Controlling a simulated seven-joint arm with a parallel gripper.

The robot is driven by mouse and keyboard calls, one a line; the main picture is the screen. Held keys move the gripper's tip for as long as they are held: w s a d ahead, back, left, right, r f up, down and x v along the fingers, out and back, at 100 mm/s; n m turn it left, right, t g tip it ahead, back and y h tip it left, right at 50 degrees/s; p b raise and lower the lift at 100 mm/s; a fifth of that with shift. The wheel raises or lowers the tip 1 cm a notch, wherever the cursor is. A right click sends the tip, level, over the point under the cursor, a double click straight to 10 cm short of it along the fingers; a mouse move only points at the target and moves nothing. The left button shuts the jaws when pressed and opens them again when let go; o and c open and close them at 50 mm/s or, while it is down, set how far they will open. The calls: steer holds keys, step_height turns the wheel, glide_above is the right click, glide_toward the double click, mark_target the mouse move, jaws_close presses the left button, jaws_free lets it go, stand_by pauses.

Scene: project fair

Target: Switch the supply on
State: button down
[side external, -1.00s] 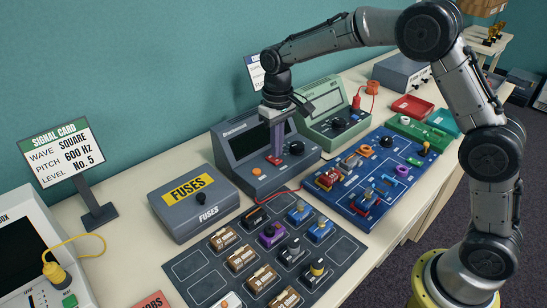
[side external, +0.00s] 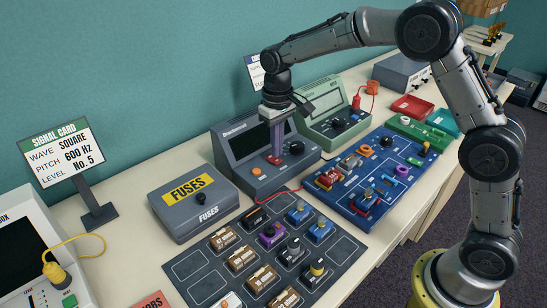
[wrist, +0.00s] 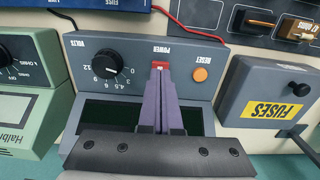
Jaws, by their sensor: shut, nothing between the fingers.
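The supply (side external: 232,146) is a dark blue-grey box with a dark display and a sloped front panel. Its red power switch (wrist: 160,66) sits under the word POWER in the wrist view, between the black volts dial (wrist: 108,64) and the orange reset button (wrist: 200,74). My gripper (side external: 276,154) points down at the panel with its purple fingers shut and empty. The fingertips are at the red switch and partly hide it. I cannot tell whether they touch it, or which way the switch is set.
A green instrument (side external: 325,108) stands right of the supply, and a grey fuse box (side external: 180,210) left of it. A blue circuit board (side external: 350,205) and a dark parts mat (side external: 190,268) lie in front. A red lead (side external: 277,196) crosses the table near the supply.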

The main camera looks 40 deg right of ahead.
mark_target(277, 160)
steer(key=shift+f, duration=0.9)
stand_by(0.6)
steer(key=shift+r, duration=3.55)
steer(key=shift+r, duration=0.1)
